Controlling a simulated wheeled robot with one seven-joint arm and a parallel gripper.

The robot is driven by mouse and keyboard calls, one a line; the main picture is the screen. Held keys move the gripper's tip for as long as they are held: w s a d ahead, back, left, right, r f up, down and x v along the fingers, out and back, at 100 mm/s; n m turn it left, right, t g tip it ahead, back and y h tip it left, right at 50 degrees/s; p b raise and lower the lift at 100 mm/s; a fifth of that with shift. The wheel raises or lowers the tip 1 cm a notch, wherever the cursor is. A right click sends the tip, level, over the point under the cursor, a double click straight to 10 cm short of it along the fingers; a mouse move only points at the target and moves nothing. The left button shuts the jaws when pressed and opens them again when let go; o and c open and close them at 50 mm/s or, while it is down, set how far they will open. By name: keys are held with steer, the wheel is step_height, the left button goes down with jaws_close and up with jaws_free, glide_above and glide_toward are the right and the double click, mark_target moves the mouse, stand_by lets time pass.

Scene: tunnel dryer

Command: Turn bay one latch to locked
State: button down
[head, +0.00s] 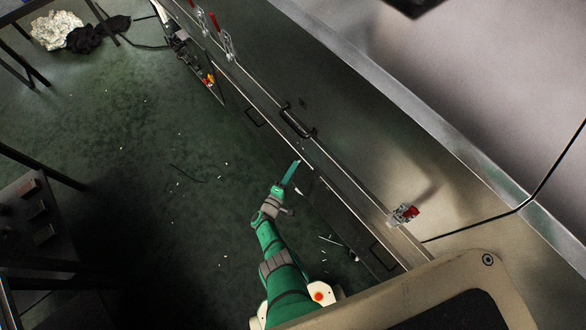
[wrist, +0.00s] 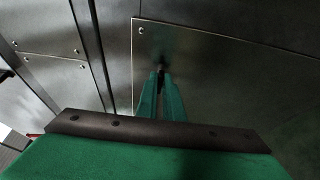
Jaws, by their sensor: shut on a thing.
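My gripper (wrist: 160,78) is shut, its two green fingers meeting at a small dark part (wrist: 161,69) that looks like a latch handle. No bay number can be read.
The metal dryer wall (head: 370,150) runs diagonally. It carries a red-handled clamp (head: 404,214) at lower right, more red clamps (head: 226,45) at the top, and a black bar handle (head: 296,122). The dark green floor (head: 150,150) at left is open, with scattered bits. A dark table (head: 40,225) stands at far left.

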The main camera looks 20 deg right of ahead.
steer(key=shift+m, duration=0.3)
steer(key=c, duration=1.9)
jaws_free()
steer(key=shift+s, duration=0.1)
steer(key=v, duration=1)
steer(key=shift+s+a, duration=0.25)
steer(key=shift+a, duration=0.05)
